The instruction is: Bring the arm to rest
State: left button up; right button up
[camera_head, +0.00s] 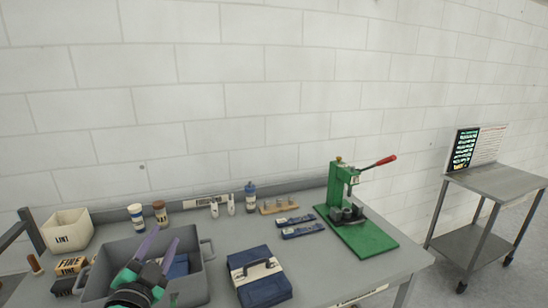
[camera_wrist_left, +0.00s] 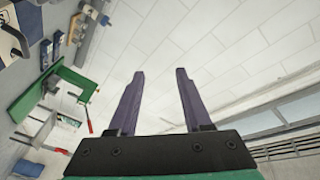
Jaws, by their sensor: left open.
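My left gripper (camera_head: 161,251) comes in from the lower left of the head view. Its two purple fingers stand apart with nothing between them, in front of and over the grey bin (camera_head: 197,287) on the table. In the left wrist view the open fingers (camera_wrist_left: 157,100) point toward the white brick wall, and the gap between them is empty. My right gripper is in neither view.
The grey table (camera_head: 220,240) carries a blue case (camera_head: 262,287), a green press with a red lever (camera_head: 338,190), a white LINT box (camera_head: 68,232), and several bottles along the back. A grey cart (camera_head: 500,183) stands at the right. Space above the table is free.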

pick_arm(q)
jog(key=s+a+f+n+g+y, duration=0.1)
jog(key=s+a+f+n+g, duration=0.25)
jog(key=f, duration=0.55)
jog(key=s+d+f+n+g+y, duration=0.1)
jog(key=s+f+n+g, duration=0.1)
jog(key=s+f+g, duration=0.55)
jog(key=s+d+f+n+g+h, duration=0.1)
jog(key=s+d+f+g+h, duration=0.25)
jog(key=s+f, duration=0.65)
notch_tip(320, 180, down, 29)
jog(key=s+g+b, duration=0.2)
jog(key=s+b, duration=0.1)
jog(key=b, duration=0.3)
jog(key=s+a+f+g+b, duration=0.1)
jog(key=s+f+b, duration=0.3)
jog(key=s+f, duration=1.2)
notch_tip(320, 180, down, 3)
jog(key=shift+s+a+f+y, duration=0.1)
jog(key=shift+s+a+y, duration=0.3)
jog(key=shift+a, duration=0.5)
